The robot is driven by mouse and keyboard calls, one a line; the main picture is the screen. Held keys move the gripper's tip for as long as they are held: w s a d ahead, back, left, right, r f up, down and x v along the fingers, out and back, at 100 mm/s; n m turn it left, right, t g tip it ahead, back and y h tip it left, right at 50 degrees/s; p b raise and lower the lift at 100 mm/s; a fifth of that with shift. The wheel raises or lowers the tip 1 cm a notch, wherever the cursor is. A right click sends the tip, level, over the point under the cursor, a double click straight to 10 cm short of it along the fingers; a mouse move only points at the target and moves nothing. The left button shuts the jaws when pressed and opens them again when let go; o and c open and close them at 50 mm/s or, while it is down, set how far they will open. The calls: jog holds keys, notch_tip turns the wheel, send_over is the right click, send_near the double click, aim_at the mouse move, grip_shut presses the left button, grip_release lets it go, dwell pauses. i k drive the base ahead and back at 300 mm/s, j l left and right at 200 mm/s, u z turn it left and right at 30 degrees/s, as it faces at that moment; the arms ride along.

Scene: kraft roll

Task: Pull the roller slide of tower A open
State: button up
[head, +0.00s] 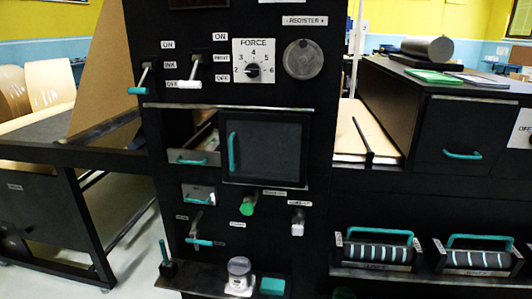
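A black tower (270,100) with labelled controls fills the middle of the head view. I cannot read a label naming it tower A. On its front is a dark square door (275,148) with an upright teal handle at its left. Left of the door, a small drawer-like unit (190,157) with a teal handle seems to stick out of an opening. Below it is a smaller light-faced unit (198,195) with a teal pull. I cannot tell which of these, if any, is the roller slide. My gripper is not in view.
Lever switches (188,84), a force dial (254,60) and a green knob (248,204) project from the tower. A low ledge (215,280) holds a clear-topped jar (239,276). Teal-handled cassettes (378,250) stand at right. A dark table (60,155) stands left.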

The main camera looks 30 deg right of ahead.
aim_at(204, 149)
jog(key=i+l, duration=0.8)
jog(key=i, duration=0.05)
